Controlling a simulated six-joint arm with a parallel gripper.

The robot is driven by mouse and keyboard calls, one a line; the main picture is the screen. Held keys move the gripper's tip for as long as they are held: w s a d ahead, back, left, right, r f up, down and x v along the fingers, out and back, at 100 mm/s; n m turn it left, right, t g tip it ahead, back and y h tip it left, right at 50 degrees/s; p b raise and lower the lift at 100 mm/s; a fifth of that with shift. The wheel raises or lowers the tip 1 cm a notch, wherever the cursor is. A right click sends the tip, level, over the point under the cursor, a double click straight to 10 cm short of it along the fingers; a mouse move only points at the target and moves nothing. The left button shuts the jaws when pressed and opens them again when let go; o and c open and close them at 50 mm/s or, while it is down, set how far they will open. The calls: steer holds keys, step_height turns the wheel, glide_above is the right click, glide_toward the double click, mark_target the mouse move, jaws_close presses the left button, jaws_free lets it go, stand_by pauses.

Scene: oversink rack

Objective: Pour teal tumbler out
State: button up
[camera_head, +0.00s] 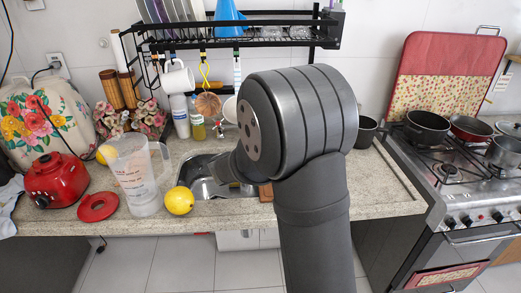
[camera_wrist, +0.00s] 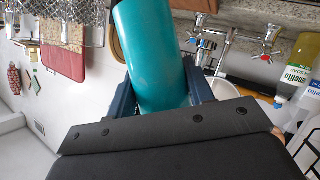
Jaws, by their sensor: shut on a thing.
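The teal tumbler (camera_wrist: 150,45) fills the upper middle of the wrist view as a smooth teal cylinder. My gripper (camera_wrist: 162,90) is shut on it, with one dark blue finger on each side. The tumbler's upper end runs out of the picture, so its mouth and any contents are hidden. In the head view my arm covers the gripper and tumbler. The steel sink (camera_head: 205,184) shows partly to the left of my arm, set into the counter.
A clear blender jug (camera_head: 138,180), a yellow lemon (camera_head: 179,200) and a red blender base (camera_head: 56,180) stand left of the sink. A black rack (camera_head: 235,42) spans above. Bottles (camera_wrist: 294,75) and taps (camera_wrist: 262,42) are right of the tumbler in the wrist view. The stove (camera_head: 465,170) is at right.

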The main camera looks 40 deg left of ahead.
steer(key=shift+w+d+n+t+h, duration=0.25)
steer(key=shift+d+n+h, duration=0.2)
steer(key=shift+n, duration=0.25)
steer(key=shift+w+d+f+n+t+h, duration=0.15)
steer(key=shift+d+f+n+t+h, duration=0.25)
steer(key=shift+n, duration=0.5)
steer(key=shift+w+d+f+n+t+h, duration=0.1)
steer(key=shift+d+f+n+t+h, duration=0.15)
steer(key=shift+n, duration=0.25)
steer(key=shift+f+n+t, duration=0.15)
steer(key=shift+n+t, duration=0.15)
steer(key=shift+n, duration=0.2)
steer(key=shift+f+n+t+h, duration=0.3)
steer(key=shift+f+n, duration=0.15)
steer(key=shift+n, duration=0.45)
steer(key=shift+a+f+n+t, duration=0.15)
steer(key=shift+f+n+t, duration=0.45)
steer(key=shift+n, duration=0.5)
steer(key=shift+s+a+r+n+t, duration=0.1)
steer(key=shift+a+r+n+t, duration=0.1)
steer(key=shift+n, duration=0.35)
steer(key=shift+s+a+r+n+t, duration=0.1)
steer(key=shift+a+n+t, duration=0.1)
steer(key=shift+n, duration=0.35)
